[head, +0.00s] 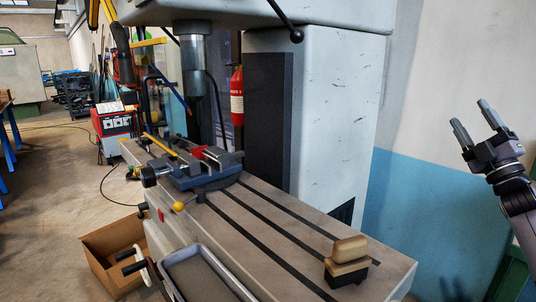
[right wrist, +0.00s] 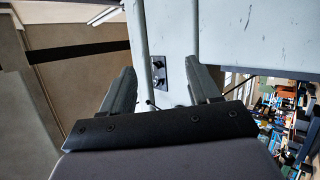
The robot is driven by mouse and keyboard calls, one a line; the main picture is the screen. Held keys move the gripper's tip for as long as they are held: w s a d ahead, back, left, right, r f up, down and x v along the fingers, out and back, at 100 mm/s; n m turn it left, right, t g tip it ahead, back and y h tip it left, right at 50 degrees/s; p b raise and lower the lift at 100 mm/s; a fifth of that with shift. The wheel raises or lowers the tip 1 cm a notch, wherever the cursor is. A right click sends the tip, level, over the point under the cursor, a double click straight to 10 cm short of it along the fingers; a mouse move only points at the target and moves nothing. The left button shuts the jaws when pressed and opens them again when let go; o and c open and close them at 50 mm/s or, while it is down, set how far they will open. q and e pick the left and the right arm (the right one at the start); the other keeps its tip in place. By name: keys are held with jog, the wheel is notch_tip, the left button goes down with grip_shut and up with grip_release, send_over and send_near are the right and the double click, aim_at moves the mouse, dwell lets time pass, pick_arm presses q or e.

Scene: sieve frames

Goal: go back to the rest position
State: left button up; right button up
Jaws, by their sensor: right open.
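My right gripper (head: 474,122) is raised at the right side of the head view, in front of the white and blue wall. Its two fingers are apart with nothing between them. In the right wrist view the open fingers (right wrist: 163,80) point toward a pale machine surface with a small dark control plate (right wrist: 160,73). The gripper is well clear of the machine table and touches nothing. My left gripper does not show in either view.
A milling machine table (head: 245,219) with dark slots fills the middle. A wood-topped block (head: 347,262) stands at its near right end, and a blue vise (head: 198,172) sits farther back. A grey tray (head: 203,275) and a cardboard box (head: 112,240) are at lower left.

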jog(key=w+d+f+m+g+h, duration=0.4)
jog(key=d+f+m+g+h, duration=0.7)
jog(key=m, duration=0.9)
jog(key=s+a+f+n+y, duration=0.1)
jog(key=s+a+f, duration=0.1)
jog(key=a+f, duration=0.45)
jog(key=s+a+f+n, duration=0.1)
jog(key=s+a+f, duration=0.15)
jog(key=f, duration=0.65)
jog(key=s+a+f+n+y, duration=0.1)
jog(key=s+a+f+n, duration=0.1)
jog(key=a+f, duration=0.4)
jog(key=s+a+f+g+y, duration=0.1)
jog(key=s+a+f+y, duration=0.1)
jog(key=s+a+f, duration=0.8)
jog(key=s+a+f+g+y, duration=0.1)
jog(key=s+a+f, duration=0.4)
jog(key=s+f, duration=0.5)
jog(key=s+a+g+y, duration=0.2)
jog(key=s+a, duration=0.3)
jog(key=s, duration=0.9)
notch_tip(320, 180, up, 7)
jog(key=p, duration=0.7)
jog(key=shift+h, duration=0.3)
